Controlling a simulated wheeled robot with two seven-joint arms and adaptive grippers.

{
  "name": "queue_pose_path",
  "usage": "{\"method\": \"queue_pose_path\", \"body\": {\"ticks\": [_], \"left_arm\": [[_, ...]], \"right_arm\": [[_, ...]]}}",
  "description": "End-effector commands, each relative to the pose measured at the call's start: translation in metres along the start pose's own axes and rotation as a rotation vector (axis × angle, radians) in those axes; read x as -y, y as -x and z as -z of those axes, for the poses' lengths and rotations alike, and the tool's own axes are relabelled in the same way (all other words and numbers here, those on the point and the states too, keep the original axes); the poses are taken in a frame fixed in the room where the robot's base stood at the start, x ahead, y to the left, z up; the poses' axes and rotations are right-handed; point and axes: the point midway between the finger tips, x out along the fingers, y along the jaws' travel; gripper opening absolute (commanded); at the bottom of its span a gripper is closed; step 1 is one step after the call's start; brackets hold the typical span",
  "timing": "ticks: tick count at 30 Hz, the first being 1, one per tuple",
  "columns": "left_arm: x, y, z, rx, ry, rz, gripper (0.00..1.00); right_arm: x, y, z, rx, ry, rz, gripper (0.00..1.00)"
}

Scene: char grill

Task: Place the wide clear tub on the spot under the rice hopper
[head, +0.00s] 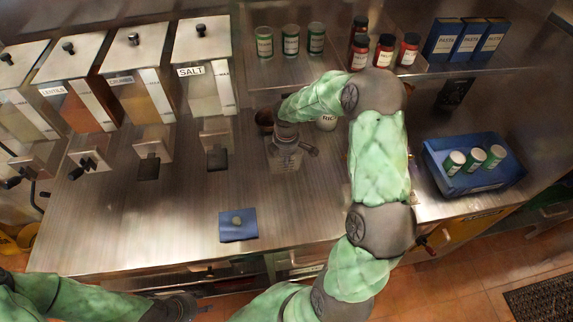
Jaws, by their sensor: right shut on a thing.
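My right gripper (286,138) reaches down at the back middle of the steel counter, right of the salt hopper. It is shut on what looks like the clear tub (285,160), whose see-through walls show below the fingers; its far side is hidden. My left gripper (190,307) is low at the front, before the counter edge, and its fingers are too unclear to judge. A white round thing marked "RIC" (327,122) is partly hidden behind my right arm. No hopper label reading rice in full is visible.
Hoppers stand at the back left, including lentils (75,85) and salt (205,75). A blue square mat (238,232) lies on the counter. A blue crate (490,181) with green-labelled cans stands at right. Jars and pasta boxes (443,40) line the shelf.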

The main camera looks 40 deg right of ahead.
Motion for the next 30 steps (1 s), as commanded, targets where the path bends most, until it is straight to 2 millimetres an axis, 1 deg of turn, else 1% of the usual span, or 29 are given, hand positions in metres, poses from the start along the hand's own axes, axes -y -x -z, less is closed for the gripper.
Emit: {"method": "queue_pose_path", "body": {"ticks": [1, 3, 7, 15, 19, 21, 22, 30], "left_arm": [[0.0, -0.001, 0.0, 0.0, 0.0, 0.0, 0.4], [0.001, -0.001, 0.0, 0.0, 0.0, 0.0, 0.4], [0.001, -0.002, 0.0, 0.0, 0.0, 0.0, 0.4], [0.001, -0.002, 0.0, 0.0, 0.0, 0.0, 0.4], [0.002, -0.005, 0.0, 0.0, 0.0, 0.0, 0.4], [0.002, -0.004, 0.0, 0.0, 0.0, 0.0, 0.4], [0.002, -0.004, 0.0, 0.0, 0.0, 0.0, 0.4], [0.002, -0.004, 0.0, 0.0, 0.0, 0.0, 0.4]], "right_arm": [[-0.002, -0.007, -0.003, 0.001, -0.001, 0.003, 0.0], [0.0, -0.018, -0.003, 0.001, 0.0, 0.006, 0.0], [0.0, -0.033, -0.003, 0.001, -0.001, 0.003, 0.0], [-0.001, -0.034, -0.002, 0.0, -0.001, 0.0, 0.0], [0.0, -0.038, -0.002, 0.0, -0.001, 0.001, 0.0], [0.0, -0.038, -0.002, 0.0, -0.001, 0.002, 0.21], [0.0, -0.038, -0.002, 0.0, -0.001, 0.002, 0.3], [0.0, -0.038, -0.002, 0.0, -0.001, 0.002, 0.31]]}}
